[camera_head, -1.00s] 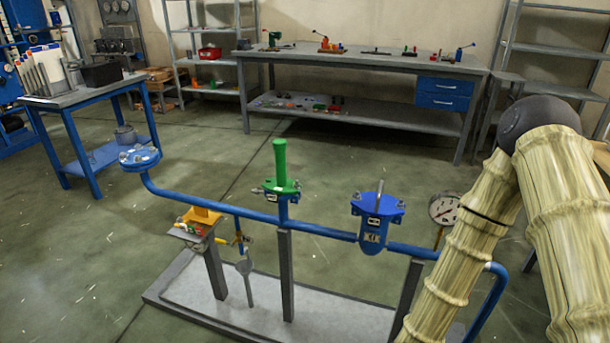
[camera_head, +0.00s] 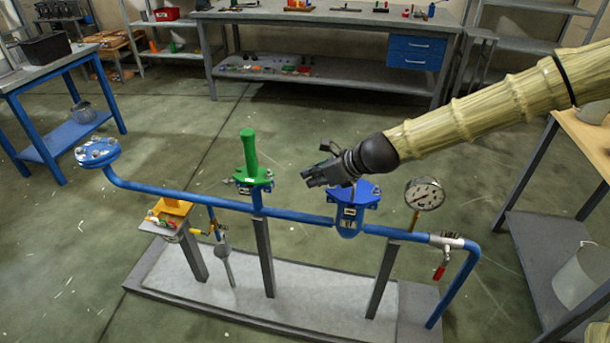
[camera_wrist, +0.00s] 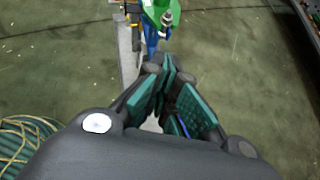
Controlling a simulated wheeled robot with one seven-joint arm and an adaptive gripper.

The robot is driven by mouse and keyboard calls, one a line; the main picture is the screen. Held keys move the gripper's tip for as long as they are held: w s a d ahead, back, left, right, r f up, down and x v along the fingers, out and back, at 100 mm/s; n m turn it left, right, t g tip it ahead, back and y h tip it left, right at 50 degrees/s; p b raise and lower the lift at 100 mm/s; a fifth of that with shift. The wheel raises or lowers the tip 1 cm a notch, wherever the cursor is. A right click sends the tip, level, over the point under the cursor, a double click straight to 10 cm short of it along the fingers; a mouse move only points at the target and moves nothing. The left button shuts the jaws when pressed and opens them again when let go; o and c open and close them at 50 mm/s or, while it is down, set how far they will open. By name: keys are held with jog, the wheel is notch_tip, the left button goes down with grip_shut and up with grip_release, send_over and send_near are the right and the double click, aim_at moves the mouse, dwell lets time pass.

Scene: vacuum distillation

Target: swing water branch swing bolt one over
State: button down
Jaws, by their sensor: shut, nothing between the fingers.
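The blue pipe line (camera_head: 170,193) runs across a stand, with a blue flange (camera_head: 97,152) at its left end. A green-topped valve (camera_head: 251,160) rises from the pipe's middle. A blue lidded housing (camera_head: 350,213) sits right of it. My gripper (camera_head: 312,174) is shut and empty, in front of and partly over the blue housing's lid in the head view, pointing left. In the wrist view, the closed fingers (camera_wrist: 168,82) point toward the green valve (camera_wrist: 160,12), apart from it. I cannot tell which swing bolt is number one; the housing's bolts are partly hidden by my gripper.
A pressure gauge (camera_head: 424,194) and a red-handled valve (camera_head: 441,268) stand on the pipe's right part. A workbench (camera_head: 330,20) stands behind, a blue table (camera_head: 60,60) at left and a wooden-topped table (camera_head: 585,135) at right.

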aim_at(269, 178)
jog(key=w+a+r+x, duration=0.1)
jog(key=r+x, duration=0.1)
jog(key=x, duration=0.9)
jog(key=shift+w+a+f, duration=0.2)
jog(key=shift+w+a, duration=0.05)
jog(key=shift+a, duration=0.2)
